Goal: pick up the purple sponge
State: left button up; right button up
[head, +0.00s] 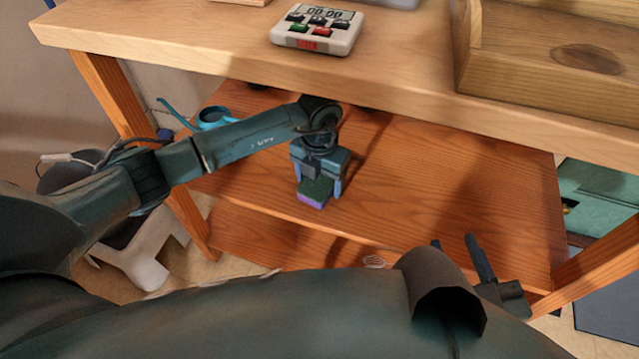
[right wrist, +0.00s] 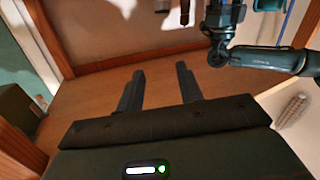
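The purple sponge (head: 313,201), with a dark top layer, shows on the upper wooden shelf under the tabletop in the head view. My left gripper (head: 318,188) points down over it with one finger on either side. The fingers look very close to the sponge's sides; I cannot tell whether they press on it. The gripper hides part of the sponge, and whether it rests on the shelf is unclear. My right gripper (head: 462,246) is open and empty near the shelf's front right. Its spread fingers also show in the right wrist view (right wrist: 160,82).
The tabletop (head: 400,75) overhangs the shelf (head: 440,180). A timer (head: 317,30) and a wooden tray (head: 550,50) stand on top. A blue object (head: 212,117) is at the shelf's back left. A white stool (head: 140,250) stands on the floor at left. The shelf's right side is clear.

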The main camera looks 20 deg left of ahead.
aim_at(318, 183)
pick_arm(q)
jog(key=c, duration=0.7)
jog(key=shift+c, duration=0.2)
jog(key=shift+r, duration=0.55)
jog(key=r, duration=0.1)
jog(key=r+p, duration=0.1)
jog(key=shift+s+r+p, duration=0.3)
jog(key=shift+r, duration=0.05)
jog(key=s+p, duration=0.2)
jog(key=s, duration=1.5)
jog(key=shift+s+a+f, duration=0.15)
jog(key=shift+s+a, duration=0.05)
jog(key=shift+a, duration=0.1)
pick_arm(e)
jog(key=g, duration=0.1)
jog(key=s+d+m+g+h, duration=0.1)
jog(key=g, duration=0.1)
jog(key=shift+s+f, duration=0.1)
pick_arm(q)
jog(key=o, duration=0.4)
jog(key=c, duration=0.3)
